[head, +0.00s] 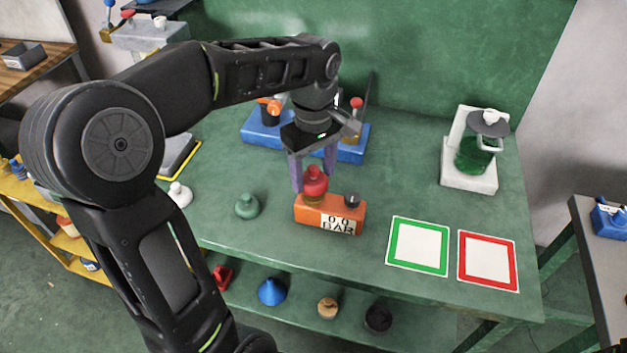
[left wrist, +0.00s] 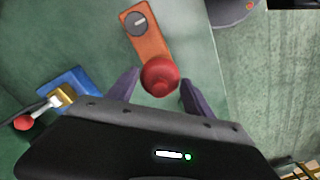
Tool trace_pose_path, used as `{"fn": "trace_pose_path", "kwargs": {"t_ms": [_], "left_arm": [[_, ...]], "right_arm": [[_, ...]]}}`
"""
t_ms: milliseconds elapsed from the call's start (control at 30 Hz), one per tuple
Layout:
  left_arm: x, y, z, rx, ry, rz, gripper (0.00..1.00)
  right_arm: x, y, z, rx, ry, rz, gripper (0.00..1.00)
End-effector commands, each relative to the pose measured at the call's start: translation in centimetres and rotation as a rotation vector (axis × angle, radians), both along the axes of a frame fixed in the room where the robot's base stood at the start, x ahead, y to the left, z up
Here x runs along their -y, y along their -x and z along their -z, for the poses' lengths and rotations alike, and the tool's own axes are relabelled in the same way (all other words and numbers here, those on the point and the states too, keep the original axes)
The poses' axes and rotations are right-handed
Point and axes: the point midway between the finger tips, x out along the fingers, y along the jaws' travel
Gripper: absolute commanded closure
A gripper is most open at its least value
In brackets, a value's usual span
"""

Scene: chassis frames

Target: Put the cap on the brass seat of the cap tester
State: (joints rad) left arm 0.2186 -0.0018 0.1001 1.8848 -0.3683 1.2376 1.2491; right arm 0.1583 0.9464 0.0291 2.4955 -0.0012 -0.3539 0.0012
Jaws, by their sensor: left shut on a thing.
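The red cap (head: 315,183) is between the fingers of my left gripper (head: 313,172), which is shut on it. The cap is at the left end of the orange cap tester (head: 330,220), directly over where its seat shows as a brownish ring under the cap. The seat is mostly hidden, and I cannot tell if the cap touches it. The tester has a dark knob (head: 351,200) and a label reading 0.0 BAR. The left wrist view also shows the red cap (left wrist: 159,76) at the tester's end (left wrist: 149,40). My right gripper is out of view.
A green cap (head: 247,205) and a white cap (head: 180,194) stand left of the tester. Green-framed (head: 418,246) and red-framed (head: 487,261) squares lie to the right. A glass jug (head: 475,155) on a white stand is at the back right. Blue blocks stand behind the gripper.

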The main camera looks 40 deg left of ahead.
Motion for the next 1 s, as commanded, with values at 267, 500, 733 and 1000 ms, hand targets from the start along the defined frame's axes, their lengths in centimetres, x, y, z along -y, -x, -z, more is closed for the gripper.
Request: {"fn": "trace_pose_path", "kwargs": {"t_ms": [267,500,733,1000], "left_arm": [[0.0,0.0,2.9,-0.001,0.001,-0.001,0.82],[0.0,0.0,3.0,0.0,0.0,-0.001,0.82],[0.0,0.0,3.7,0.0,0.0,-0.001,0.82],[0.0,0.0,4.1,0.0,0.0,-0.001,0.82]], "right_arm": [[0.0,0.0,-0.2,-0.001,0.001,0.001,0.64],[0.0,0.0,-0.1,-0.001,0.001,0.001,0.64],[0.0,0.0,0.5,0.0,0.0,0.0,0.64],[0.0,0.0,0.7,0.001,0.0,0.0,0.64]]}}
